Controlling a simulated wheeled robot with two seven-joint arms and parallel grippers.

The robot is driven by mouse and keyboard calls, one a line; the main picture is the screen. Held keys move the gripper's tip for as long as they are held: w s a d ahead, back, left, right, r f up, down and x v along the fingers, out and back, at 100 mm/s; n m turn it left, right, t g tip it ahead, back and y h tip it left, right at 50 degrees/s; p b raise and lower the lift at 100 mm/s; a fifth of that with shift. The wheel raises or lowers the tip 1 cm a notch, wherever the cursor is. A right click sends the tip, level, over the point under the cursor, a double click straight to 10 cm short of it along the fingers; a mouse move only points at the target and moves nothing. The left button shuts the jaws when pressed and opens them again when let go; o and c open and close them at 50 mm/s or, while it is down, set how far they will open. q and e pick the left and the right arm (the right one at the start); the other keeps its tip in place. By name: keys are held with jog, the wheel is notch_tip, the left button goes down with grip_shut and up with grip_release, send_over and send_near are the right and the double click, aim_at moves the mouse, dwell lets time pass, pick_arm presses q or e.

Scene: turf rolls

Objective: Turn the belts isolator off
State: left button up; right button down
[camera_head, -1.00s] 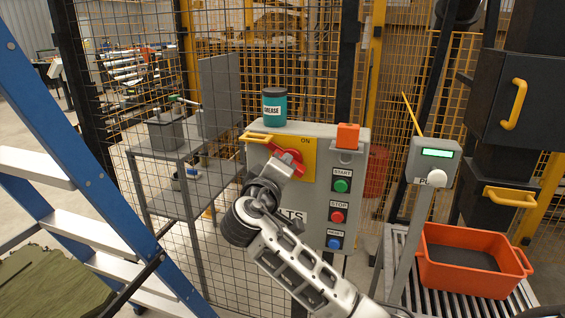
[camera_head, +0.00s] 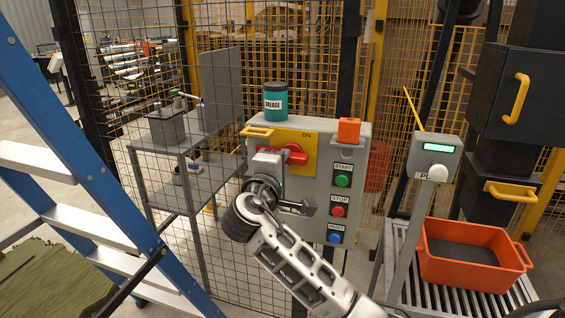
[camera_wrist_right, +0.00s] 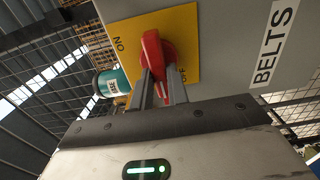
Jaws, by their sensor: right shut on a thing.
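The belts isolator is a red rotary handle (camera_head: 296,154) on a yellow plate (camera_head: 309,140) at the upper left of a grey control box (camera_head: 360,170). The handle lies roughly level across the plate in the head view. My right gripper (camera_head: 268,160) is at the handle's left part. In the right wrist view the red handle (camera_wrist_right: 152,55) sits between the two fingers of my right gripper (camera_wrist_right: 160,82), which are shut on it. That view shows an ON mark beside the handle and an OFF mark partly hidden by a finger. My left gripper is not in view.
A blue ladder (camera_head: 80,150) is left; an orange crate (camera_head: 465,280) sits on rollers at right.

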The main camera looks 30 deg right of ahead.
jog(key=shift+f, duration=0.1)
jog(key=c, duration=1.4)
grip_release()
jog(key=shift+o, duration=0.2)
pick_arm(q)
jog(key=b, duration=0.1)
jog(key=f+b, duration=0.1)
jog(key=b, duration=0.1)
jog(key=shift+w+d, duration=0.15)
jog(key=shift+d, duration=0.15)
pick_arm(e)
jog(key=v, duration=1.6)
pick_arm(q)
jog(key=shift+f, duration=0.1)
